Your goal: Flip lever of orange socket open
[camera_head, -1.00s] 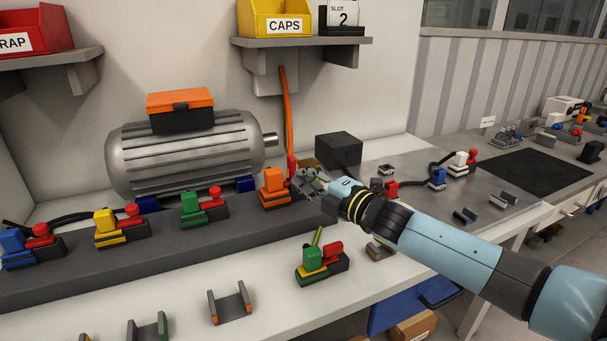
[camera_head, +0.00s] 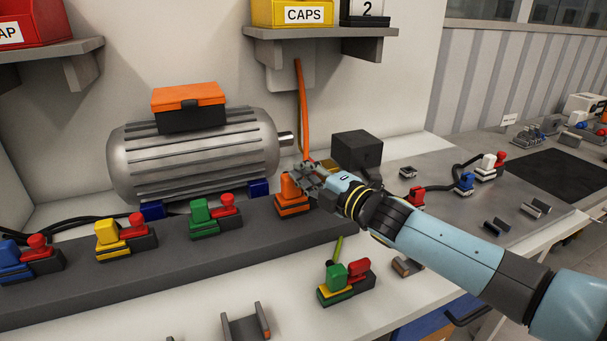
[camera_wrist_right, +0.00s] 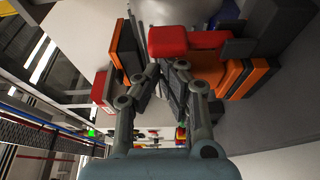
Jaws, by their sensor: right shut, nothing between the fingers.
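The orange socket (camera_head: 286,190) sits near the right end of the dark grey rail, with an orange cable (camera_head: 301,110) rising behind it. My right gripper (camera_head: 308,178) is at the socket's right side and covers part of it. In the right wrist view the orange body (camera_wrist_right: 235,76) lies to the right of my fingers, and a red lever (camera_wrist_right: 185,39) spans just beyond the fingertips (camera_wrist_right: 168,68). The fingers are shut and nothing is held. I cannot tell whether they touch the lever. In the head view my gripper hides most of the lever. My left gripper is out of view.
Green (camera_head: 201,215), yellow (camera_head: 106,233) and blue (camera_head: 10,255) sockets with red levers stand along the rail to the left. A green-and-red connector (camera_head: 337,280) lies in front. A dark grey block (camera_head: 356,150) stands behind my gripper. A motor (camera_head: 195,160) stands behind the rail.

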